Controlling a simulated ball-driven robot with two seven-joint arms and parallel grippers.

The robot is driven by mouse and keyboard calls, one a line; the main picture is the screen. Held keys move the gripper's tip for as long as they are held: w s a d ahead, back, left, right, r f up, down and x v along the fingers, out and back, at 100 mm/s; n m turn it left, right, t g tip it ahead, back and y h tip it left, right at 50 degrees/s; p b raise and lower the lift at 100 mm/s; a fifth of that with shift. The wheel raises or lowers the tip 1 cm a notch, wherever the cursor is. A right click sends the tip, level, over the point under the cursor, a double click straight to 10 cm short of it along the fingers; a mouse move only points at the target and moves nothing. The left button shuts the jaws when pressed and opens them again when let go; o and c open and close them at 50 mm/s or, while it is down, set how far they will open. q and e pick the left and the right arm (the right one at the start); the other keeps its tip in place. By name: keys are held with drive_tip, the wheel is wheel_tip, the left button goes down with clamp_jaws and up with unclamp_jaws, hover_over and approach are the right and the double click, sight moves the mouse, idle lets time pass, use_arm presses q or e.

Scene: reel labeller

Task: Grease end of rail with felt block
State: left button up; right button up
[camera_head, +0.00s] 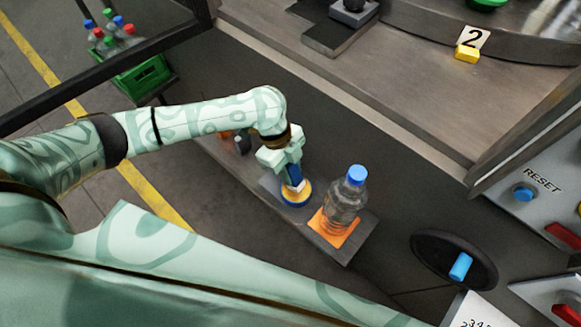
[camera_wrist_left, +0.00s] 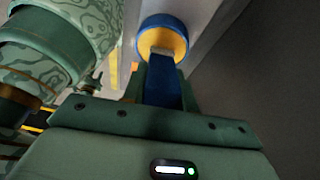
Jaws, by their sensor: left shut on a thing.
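My left gripper (camera_head: 290,168) is shut on the blue handle of the felt block (camera_head: 297,184) and points down over the narrow shelf. The block's pale end meets or hangs just over the yellow grease in a round blue-rimmed tin (camera_head: 295,199); I cannot tell if it touches. In the left wrist view the blue handle (camera_wrist_left: 163,82) runs from the gripper to the tin (camera_wrist_left: 152,24). No rail can be picked out with certainty. My right gripper is not in view.
A clear bottle with a blue cap (camera_head: 346,200) stands on an orange mat (camera_head: 325,233), close right of the tin. The machine's deck (camera_head: 400,95) lies behind, with a yellow block (camera_head: 467,53) by label 2. A green crate of bottles (camera_head: 143,80) is upper left.

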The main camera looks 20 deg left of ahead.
sight(290, 164)
use_arm(q)
drive_tip(key=shift+f, duration=0.45)
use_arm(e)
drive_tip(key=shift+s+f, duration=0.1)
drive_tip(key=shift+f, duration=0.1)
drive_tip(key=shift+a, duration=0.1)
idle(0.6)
use_arm(q)
drive_tip(key=shift+f, duration=0.15)
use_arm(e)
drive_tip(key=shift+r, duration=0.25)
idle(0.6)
